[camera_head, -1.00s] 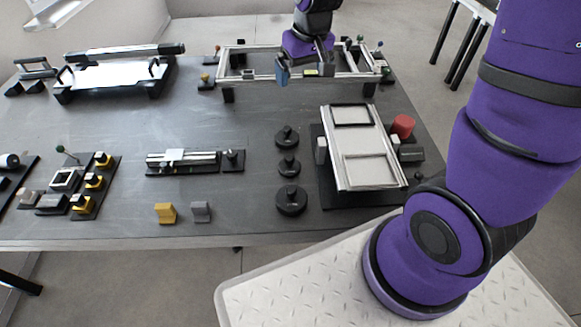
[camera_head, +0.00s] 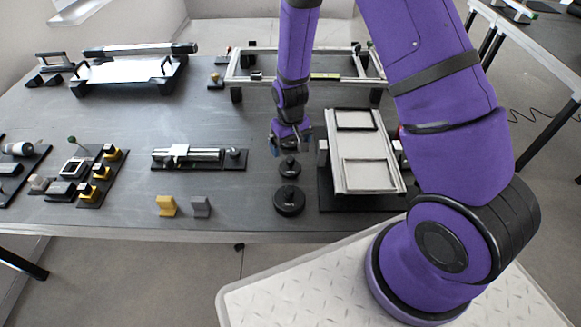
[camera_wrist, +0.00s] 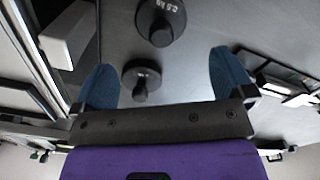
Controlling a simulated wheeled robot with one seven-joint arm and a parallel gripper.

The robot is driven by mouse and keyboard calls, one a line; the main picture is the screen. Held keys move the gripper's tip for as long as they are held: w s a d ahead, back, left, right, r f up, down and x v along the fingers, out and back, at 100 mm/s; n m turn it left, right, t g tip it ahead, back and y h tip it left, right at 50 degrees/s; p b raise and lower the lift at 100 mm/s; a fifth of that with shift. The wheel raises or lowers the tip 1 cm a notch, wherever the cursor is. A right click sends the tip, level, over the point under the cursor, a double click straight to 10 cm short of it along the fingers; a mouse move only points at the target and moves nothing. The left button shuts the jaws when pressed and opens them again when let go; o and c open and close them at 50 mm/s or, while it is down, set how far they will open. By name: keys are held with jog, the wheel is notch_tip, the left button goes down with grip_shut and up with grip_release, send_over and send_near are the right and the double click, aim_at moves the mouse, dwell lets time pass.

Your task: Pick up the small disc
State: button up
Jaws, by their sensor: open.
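My gripper (camera_head: 291,146) is open and empty, hanging above the table by the row of black knobbed discs. In the head view it hides the farthest disc. The middle disc (camera_head: 289,167) lies just below the fingertips in the picture, and the largest disc (camera_head: 289,201) is nearest the table's front edge. In the wrist view, my two blue fingers (camera_wrist: 165,78) are spread wide. A smaller-looking disc (camera_wrist: 141,72) shows between them, with a larger labelled disc (camera_wrist: 160,18) above it. I cannot tell which discs of the row these two are.
A framed plate (camera_head: 398,185) on a black base stands close right of the discs. A metal slide fixture (camera_head: 188,157) lies to the left. Yellow (camera_head: 166,206) and grey (camera_head: 201,207) blocks sit near the front edge. Bare table lies between the slide fixture and the discs.

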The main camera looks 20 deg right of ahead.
aim_at(290, 158)
jog(key=shift+s+a+f, duration=0.1)
jog(key=shift+f, duration=4.5)
jog(key=c, duration=1.2)
jog(key=shift+c, duration=0.2)
jog(key=shift+r, duration=0.15)
